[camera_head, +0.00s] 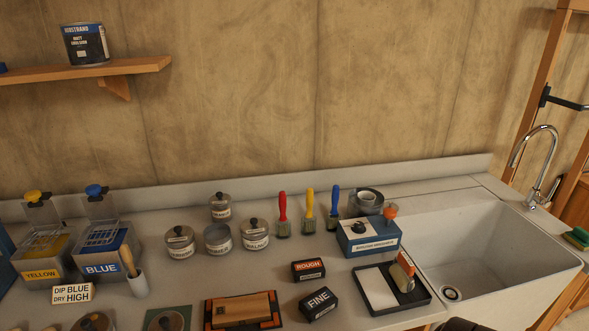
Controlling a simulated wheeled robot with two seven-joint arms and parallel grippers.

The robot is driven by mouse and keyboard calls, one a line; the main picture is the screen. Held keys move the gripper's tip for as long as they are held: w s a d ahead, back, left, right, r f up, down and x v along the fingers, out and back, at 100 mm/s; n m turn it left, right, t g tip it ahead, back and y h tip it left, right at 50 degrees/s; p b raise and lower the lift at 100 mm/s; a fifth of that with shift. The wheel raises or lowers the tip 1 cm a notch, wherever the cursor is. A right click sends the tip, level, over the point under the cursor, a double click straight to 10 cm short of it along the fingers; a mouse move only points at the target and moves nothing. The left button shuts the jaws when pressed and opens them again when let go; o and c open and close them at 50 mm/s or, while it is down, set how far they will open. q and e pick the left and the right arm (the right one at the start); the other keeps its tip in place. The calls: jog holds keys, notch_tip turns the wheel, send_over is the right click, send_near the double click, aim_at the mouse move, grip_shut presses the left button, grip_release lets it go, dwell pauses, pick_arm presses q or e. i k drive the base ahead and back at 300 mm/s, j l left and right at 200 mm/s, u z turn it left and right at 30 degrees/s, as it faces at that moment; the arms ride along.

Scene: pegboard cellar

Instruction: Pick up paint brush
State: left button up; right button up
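Three paint brushes stand upright, bristles down, near the back of the counter: a red-handled brush (283,214), a yellow-handled brush (309,210) and a blue-handled brush (333,208). They stand side by side with small gaps. A wooden-handled tool (128,260) leans in a white cup (138,285) at the left; its lower end is hidden. Neither of my grippers can be made out. A dark shape (460,325) cut off at the bottom right edge is too little shown to identify.
Metal tins (180,242) stand left of the brushes. A blue box (369,238), a ROUGH block (308,270), a FINE block (318,303) and a black tray (418,294) stand in front. A white sink (535,245) is right; YELLOW (42,260) and BLUE (103,258) bins are left.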

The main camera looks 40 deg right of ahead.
aim_at(333, 215)
jog(key=z, duration=1.7)
